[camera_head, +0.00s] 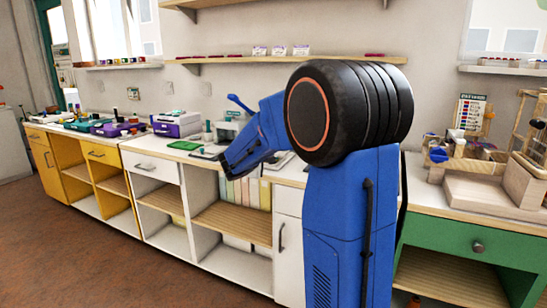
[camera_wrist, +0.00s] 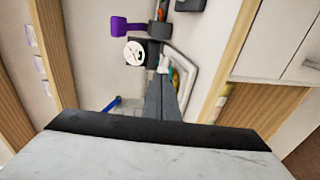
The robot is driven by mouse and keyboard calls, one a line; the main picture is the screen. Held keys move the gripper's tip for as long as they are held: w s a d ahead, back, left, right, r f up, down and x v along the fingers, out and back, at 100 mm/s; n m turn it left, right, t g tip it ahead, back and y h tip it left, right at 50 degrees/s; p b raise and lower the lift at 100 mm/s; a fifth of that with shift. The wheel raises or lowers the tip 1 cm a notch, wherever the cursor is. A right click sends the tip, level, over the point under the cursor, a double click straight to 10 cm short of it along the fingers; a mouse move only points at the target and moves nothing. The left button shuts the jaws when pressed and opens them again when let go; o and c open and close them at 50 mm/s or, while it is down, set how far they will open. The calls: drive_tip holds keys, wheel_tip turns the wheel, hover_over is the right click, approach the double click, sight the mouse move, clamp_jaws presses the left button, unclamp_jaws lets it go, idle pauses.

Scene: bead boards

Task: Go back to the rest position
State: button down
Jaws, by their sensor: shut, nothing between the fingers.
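My gripper (camera_head: 223,163) is at the left end of my blue arm in the head view, held over the front part of the white counter (camera_head: 190,152). In the wrist view its dark grey fingers (camera_wrist: 160,82) are together, with nothing between them. The arm reaches left from the large black shoulder joint, which hides part of the counter and wall behind it. A round white dial-like object (camera_wrist: 134,52) and a purple object (camera_wrist: 128,27) show beyond the fingers in the wrist view.
A purple box (camera_head: 177,125) and several small items stand on the counter to the left. A wall shelf (camera_head: 290,59) holds small boxes above. At right, a green-drawer bench (camera_head: 455,236) carries wooden trays (camera_head: 490,195) and a bead chart (camera_head: 468,112). Open brown floor (camera_head: 90,260) lies at front left.

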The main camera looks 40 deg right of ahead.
drive_tip(key=s+v, duration=0.1)
drive_tip(key=v, duration=0.7)
drive_tip(key=s+a+f+m+g+y, duration=0.2)
drive_tip(key=s+a+f, duration=0.1)
drive_tip(key=s, duration=0.7)
drive_tip(key=s+a+f+m+g+y, duration=0.2)
drive_tip(key=s+f, duration=0.1)
drive_tip(key=s, duration=0.6)
drive_tip(key=s+a+f+m+y, duration=0.1)
drive_tip(key=s+a+f+y, duration=0.3)
drive_tip(key=s+a, duration=0.4)
drive_tip(key=s+a+f+m+y, duration=0.1)
drive_tip(key=s+a+f+y, duration=0.3)
drive_tip(key=s+a, duration=0.5)
drive_tip(key=shift+a+t+y, duration=0.35)
drive_tip(key=shift+t+y, duration=0.05)
drive_tip(key=shift+y, duration=0.2)
drive_tip(key=shift+f, duration=0.15)
